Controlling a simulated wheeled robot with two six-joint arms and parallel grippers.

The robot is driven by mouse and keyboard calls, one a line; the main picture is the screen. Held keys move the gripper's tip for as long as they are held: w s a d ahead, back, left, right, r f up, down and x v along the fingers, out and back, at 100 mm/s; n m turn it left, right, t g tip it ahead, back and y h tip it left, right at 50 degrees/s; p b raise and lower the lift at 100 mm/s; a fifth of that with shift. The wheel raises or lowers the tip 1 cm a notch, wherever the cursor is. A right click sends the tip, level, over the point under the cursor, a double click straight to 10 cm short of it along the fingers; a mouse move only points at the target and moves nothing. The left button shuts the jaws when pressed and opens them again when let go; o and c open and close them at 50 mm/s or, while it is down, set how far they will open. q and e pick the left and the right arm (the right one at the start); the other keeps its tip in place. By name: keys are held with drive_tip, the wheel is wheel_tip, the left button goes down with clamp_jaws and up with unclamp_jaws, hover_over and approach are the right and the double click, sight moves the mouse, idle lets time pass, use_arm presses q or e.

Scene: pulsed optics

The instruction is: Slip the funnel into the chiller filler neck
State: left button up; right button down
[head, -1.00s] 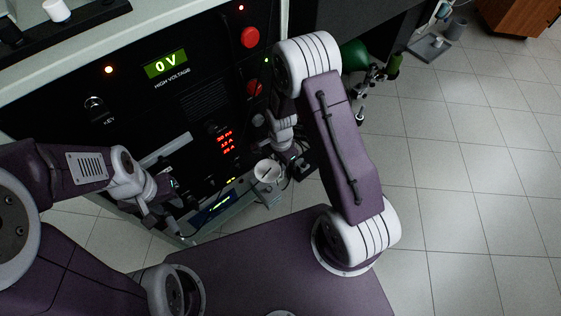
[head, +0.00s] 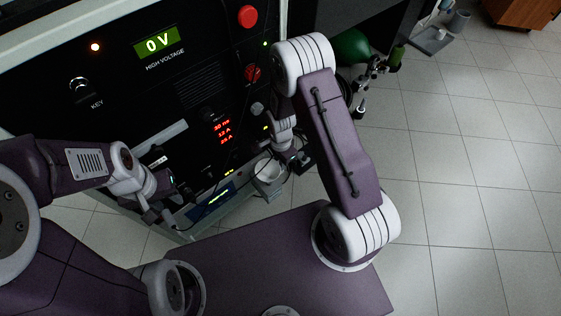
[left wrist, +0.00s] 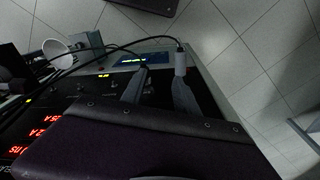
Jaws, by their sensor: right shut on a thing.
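The white funnel (head: 266,169) is at my right gripper (head: 284,160), which is shut on it, in front of the rack's lower right. In the left wrist view the funnel's wide mouth (left wrist: 55,48) shows at upper left. A grey box (head: 269,188) shows just below the funnel in the head view; I cannot tell whether they touch. I cannot make out the chiller filler neck. My left gripper (head: 165,206) is to the left, in front of the rack. Its two fingers show apart in the left wrist view (left wrist: 158,88), with nothing visible between them.
Dark cables (left wrist: 105,50) pass near the funnel. Green cylinders (head: 352,47) stand behind my right arm.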

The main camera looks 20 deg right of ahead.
drive_tip(key=shift+f+b, duration=0.45)
drive_tip(key=shift+f, duration=0.3)
drive_tip(key=shift+f+b, duration=0.3)
drive_tip(key=shift+f, duration=0.2)
drive_tip(key=c, duration=1.4)
unclamp_jaws()
wheel_tip(320, 180, up, 9)
drive_tip(key=p, duration=0.5)
wheel_tip(320, 180, up, 4)
drive_tip(key=p, duration=0.4)
drive_tip(key=shift+r, duration=0.2)
drive_tip(key=shift+f, duration=0.2)
